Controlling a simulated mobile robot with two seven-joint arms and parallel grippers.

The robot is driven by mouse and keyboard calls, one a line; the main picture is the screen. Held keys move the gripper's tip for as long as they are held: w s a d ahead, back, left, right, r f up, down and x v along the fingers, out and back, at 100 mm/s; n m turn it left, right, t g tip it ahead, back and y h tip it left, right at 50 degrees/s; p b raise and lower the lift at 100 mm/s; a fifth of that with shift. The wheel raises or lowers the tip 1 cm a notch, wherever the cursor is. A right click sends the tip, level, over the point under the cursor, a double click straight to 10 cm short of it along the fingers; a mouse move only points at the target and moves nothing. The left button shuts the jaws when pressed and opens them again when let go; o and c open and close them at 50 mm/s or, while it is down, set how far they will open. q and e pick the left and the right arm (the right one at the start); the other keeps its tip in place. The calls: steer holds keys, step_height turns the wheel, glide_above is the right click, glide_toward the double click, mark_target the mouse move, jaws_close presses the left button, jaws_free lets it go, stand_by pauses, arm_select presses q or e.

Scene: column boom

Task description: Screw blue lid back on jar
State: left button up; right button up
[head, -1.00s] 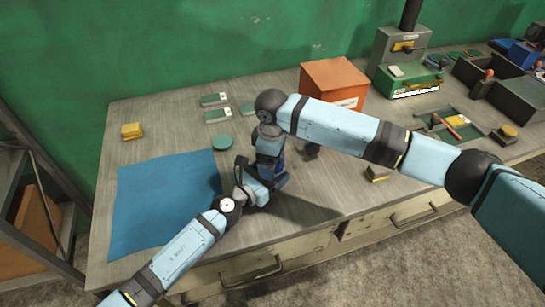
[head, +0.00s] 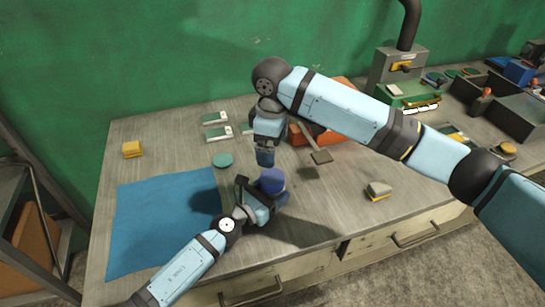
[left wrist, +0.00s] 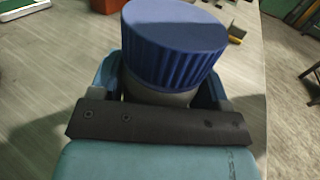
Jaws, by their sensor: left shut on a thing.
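The blue ribbed lid (head: 271,179) sits on top of the jar, and it fills the top of the left wrist view (left wrist: 176,45). Under it a short grey band of the jar (left wrist: 158,96) shows; the rest is hidden by my gripper. I cannot tell how tightly the lid is seated. My left gripper (head: 266,197) is shut on the jar, with a finger on each side below the lid. My right gripper (head: 265,158) points down just above the lid, apart from it and slightly to the left. Its fingers are too small to read.
A blue mat (head: 160,222) lies at the left of the workbench (head: 330,215). An orange box (head: 340,90) stands partly behind my right arm. A grey-and-yellow block (head: 379,190) lies right.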

steer(key=shift+r, duration=0.35)
arm_select(q)
steer(key=o, duration=1.8)
steer(key=shift+a, duration=0.1)
steer(key=b+v, duration=0.1)
steer(key=v, duration=1.1)
steer(key=shift+s+a+f, duration=0.15)
steer(key=shift+s+a, duration=0.4)
steer(key=shift+s, duration=0.1)
arm_select(e)
steer(key=shift+f, duration=0.7)
